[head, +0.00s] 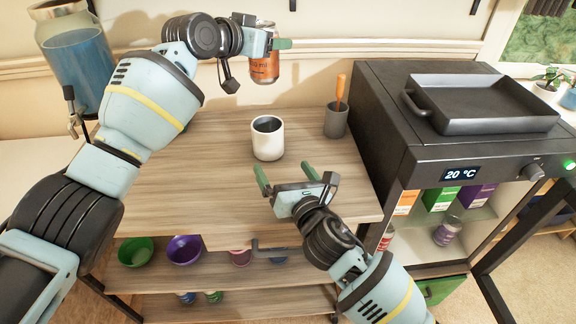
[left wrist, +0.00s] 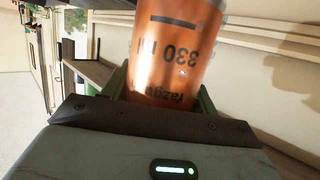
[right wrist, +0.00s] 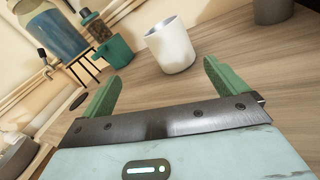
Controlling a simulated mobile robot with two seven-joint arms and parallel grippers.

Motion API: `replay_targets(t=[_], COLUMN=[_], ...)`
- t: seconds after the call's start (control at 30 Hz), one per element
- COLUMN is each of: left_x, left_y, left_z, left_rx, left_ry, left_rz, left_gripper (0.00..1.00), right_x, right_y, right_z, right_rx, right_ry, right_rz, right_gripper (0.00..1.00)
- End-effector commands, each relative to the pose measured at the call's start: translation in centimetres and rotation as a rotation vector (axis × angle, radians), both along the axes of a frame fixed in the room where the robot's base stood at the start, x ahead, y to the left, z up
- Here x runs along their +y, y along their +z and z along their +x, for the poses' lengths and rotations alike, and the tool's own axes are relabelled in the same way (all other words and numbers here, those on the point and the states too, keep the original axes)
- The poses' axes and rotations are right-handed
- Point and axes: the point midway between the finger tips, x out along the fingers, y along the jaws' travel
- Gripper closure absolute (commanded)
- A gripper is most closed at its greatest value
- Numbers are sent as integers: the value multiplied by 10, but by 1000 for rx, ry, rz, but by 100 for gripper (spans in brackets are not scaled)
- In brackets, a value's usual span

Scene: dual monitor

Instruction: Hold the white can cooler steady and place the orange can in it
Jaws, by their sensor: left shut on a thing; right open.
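The orange can (head: 264,68) is held upright, high above the back of the wooden table, by my left gripper (head: 275,44). The can fills the middle of the left wrist view (left wrist: 175,55), between the green fingers. The white can cooler (head: 267,142) stands upright and open at the top on the table, below the can. It also shows in the right wrist view (right wrist: 170,48). My right gripper (head: 287,176) is open and empty, in front of the cooler and apart from it. In the right wrist view its fingers (right wrist: 160,88) point toward the cooler.
A grey cup (head: 335,122) with an orange-handled tool stands right of the cooler. A black oven (head: 430,150) with a tray (head: 482,103) on top borders the table's right side. A blue-filled dispenser (head: 80,60) stands at the left.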

Motion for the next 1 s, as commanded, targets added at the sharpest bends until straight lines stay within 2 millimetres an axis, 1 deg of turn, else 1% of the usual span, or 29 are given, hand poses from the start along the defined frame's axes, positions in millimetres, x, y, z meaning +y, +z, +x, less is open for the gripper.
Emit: replay_targets(t=[0.03, 0.1, 0.23, 0.43, 0.57, 1.0], left_x=[0, 0, 0, 0, 0, 0], left_y=[2, 2, 2, 2, 2, 2], left_z=[0, 0, 0, 0, 0, 0], left_rx=[-3, -4, -4, -4, -4, -3], left_ry=[0, 0, 0, 0, 0, 0], left_rz=[-1, -2, -2, -2, -2, -1], left_gripper=[75, 75, 75, 75, 75, 75], right_x=[-2, -5, -7, -7, -4, 13], right_y=[0, -1, -1, -1, -1, -1], right_z=[8, 14, 20, 22, 29, 81], right_rx=[-35, -69, -101, -104, -103, -101], right_ry=[-3, -8, -12, -13, -13, -12], right_rz=[-86, -175, -259, -269, -267, -263], right_gripper=[3, 3, 3, 3, 3, 3])
